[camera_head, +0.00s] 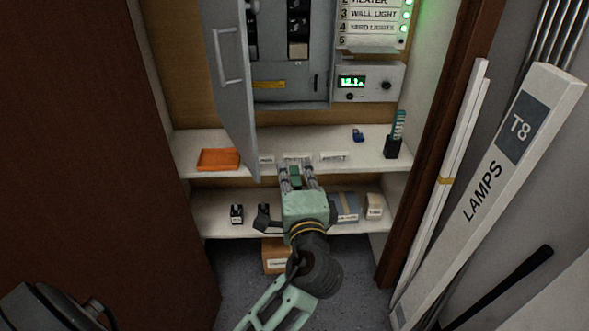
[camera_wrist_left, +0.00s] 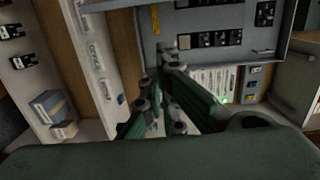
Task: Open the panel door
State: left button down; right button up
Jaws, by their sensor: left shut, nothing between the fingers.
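The grey panel door (camera_head: 231,80) stands swung out to the left of the electrical panel (camera_head: 292,90), with its bar handle (camera_head: 229,58) on the face toward the left. The panel's inside, with dark breakers (camera_head: 298,30), is exposed. My left gripper (camera_head: 295,170) is in front of the shelves, below the panel and right of the door's lower corner, apart from the door. Its fingers are shut and empty. In the left wrist view the fingertips (camera_wrist_left: 167,50) point toward the breaker panel (camera_wrist_left: 205,40). My right gripper is in neither view.
The upper shelf (camera_head: 375,150) holds an orange tray (camera_head: 218,159), and a dark holder (camera_head: 393,146). The lower shelf carries small boxes (camera_head: 374,206). A brown door (camera_head: 90,170) stands at left. A lamp carton (camera_head: 490,190) leans at right.

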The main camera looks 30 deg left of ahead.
pick_arm(q)
jog(key=w+a+p, duration=0.3)
jog(key=a, duration=0.4)
jog(key=shift+w+f, duration=0.1)
